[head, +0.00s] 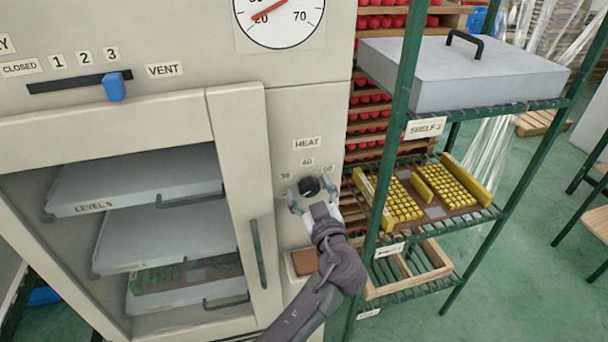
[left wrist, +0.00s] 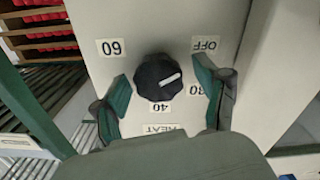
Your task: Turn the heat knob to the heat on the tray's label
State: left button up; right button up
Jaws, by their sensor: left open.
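The black heat knob (head: 309,187) is on the cabinet's front panel under the HEAT label (head: 307,143). In the left wrist view the knob (left wrist: 158,78) has a white mark pointing between the 30 and OFF labels. Labels 60 and 40 also surround it. My left gripper (head: 311,198) is open at the knob, with one finger on each side. In the left wrist view gaps show between both fingers and the knob. My right gripper is not in view. I cannot make out a heat value on any tray label.
The cabinet door (head: 240,190) shows trays inside. A blue vent slider (head: 114,87) and a round gauge (head: 279,18) are above. A green rack (head: 402,110) close on the right holds a grey lidded box (head: 455,75) and yellow blocks (head: 455,184).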

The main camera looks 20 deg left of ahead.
pick_arm(q)
jog(key=shift+s+d+r, duration=0.1)
jog(key=shift+d, duration=0.05)
jog(key=shift+c, duration=0.6)
jog(key=c, duration=1)
jog(key=shift+c, duration=0.2)
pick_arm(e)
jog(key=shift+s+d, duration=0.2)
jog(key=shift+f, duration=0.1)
